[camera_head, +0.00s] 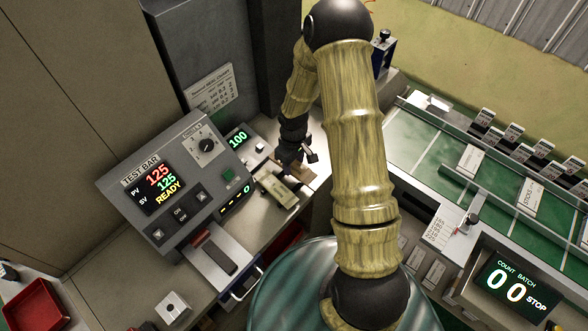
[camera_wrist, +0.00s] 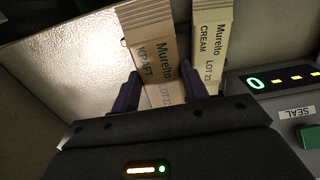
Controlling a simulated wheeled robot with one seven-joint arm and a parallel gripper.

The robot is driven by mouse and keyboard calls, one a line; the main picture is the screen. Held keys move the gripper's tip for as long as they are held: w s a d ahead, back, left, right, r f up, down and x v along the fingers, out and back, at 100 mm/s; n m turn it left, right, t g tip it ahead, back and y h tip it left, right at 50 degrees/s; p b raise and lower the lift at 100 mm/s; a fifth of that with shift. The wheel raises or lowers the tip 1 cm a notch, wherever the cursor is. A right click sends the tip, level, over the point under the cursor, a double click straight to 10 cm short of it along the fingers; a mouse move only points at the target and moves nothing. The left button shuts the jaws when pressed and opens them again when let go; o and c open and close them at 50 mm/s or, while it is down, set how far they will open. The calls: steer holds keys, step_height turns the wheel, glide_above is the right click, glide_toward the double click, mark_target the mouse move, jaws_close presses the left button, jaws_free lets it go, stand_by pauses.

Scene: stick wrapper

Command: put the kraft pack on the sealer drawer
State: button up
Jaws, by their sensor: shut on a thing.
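The kraft pack (camera_wrist: 150,45) is a tan packet with "Mureito KRAFT" print. My gripper (camera_wrist: 160,88) is shut on it, one dark finger at each side. In the head view my gripper (camera_head: 298,153) is behind the sealer's right end, with a bit of the kraft pack (camera_head: 304,173) showing below it. The sealer (camera_head: 180,175) is a grey machine marked TEST BAR, with its display showing READY.
A cream pack (camera_wrist: 209,45) lies beside the kraft pack; in the head view it (camera_head: 277,188) is near the scale reading 100. A green conveyor (camera_head: 420,140) with a counter is at right. A red bin (camera_head: 38,305) is at lower left. My arm hides the middle.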

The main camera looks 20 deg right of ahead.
mark_target(294, 165)
step_height(294, 165, up, 5)
steer(key=shift+r+b, duration=0.2)
steer(key=shift+b, duration=0.2)
stand_by(0.3)
steer(key=w+r+m, duration=0.3)
steer(key=w+m, duration=0.3)
steer(key=m, duration=0.4)
steer(key=shift+a, duration=0.2)
steer(key=shift+w+d, duration=0.1)
